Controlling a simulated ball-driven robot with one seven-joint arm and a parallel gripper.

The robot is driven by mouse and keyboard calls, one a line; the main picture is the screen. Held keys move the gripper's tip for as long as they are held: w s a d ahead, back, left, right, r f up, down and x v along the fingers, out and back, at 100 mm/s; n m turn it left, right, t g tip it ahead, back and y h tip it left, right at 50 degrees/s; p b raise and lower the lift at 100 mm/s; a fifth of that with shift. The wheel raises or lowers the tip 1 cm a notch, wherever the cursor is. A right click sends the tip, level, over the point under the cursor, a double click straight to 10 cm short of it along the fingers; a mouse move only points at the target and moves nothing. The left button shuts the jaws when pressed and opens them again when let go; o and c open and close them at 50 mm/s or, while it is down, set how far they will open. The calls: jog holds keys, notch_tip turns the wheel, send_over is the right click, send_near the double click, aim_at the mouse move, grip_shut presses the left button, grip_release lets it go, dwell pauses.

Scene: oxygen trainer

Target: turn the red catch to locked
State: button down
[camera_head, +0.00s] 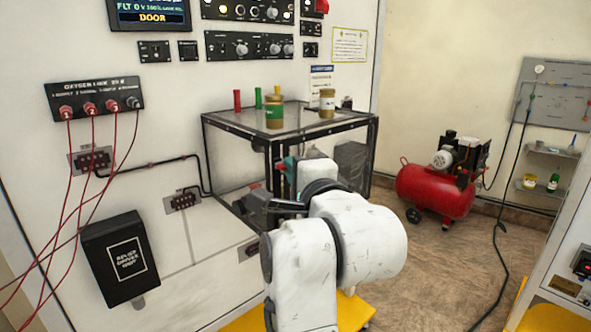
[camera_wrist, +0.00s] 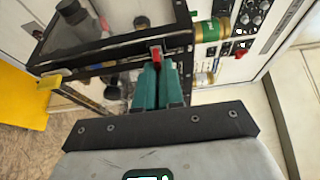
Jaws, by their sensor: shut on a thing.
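The red catch (camera_wrist: 156,56) shows in the wrist view at the edge of the dark-framed clear case (camera_wrist: 112,46). My gripper (camera_wrist: 158,68) has its two teal fingers close together, with their tips shut on the red catch. The fingers hide part of the catch, so I cannot tell whether it stands at locked. In the head view my gripper (camera_head: 284,166) is at the front of the case (camera_head: 222,125), largely hidden behind my own white arm. A small red bit shows by the fingertips there.
A green-banded jar (camera_head: 274,112) and a pale-labelled jar (camera_head: 327,104) stand on the case. A red compressor (camera_head: 435,190) stands on the floor to the right. Red leads hang from the wall panel (camera_head: 95,100) at left. Open floor lies right of my arm.

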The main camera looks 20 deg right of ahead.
jog(key=c, duration=1.3)
grip_release()
jog(key=shift+o, duration=0.2)
jog(key=s+a+b, duration=0.1)
jog(key=s+b, duration=0.1)
jog(key=s, duration=0.8)
jog(key=shift+s, duration=0.35)
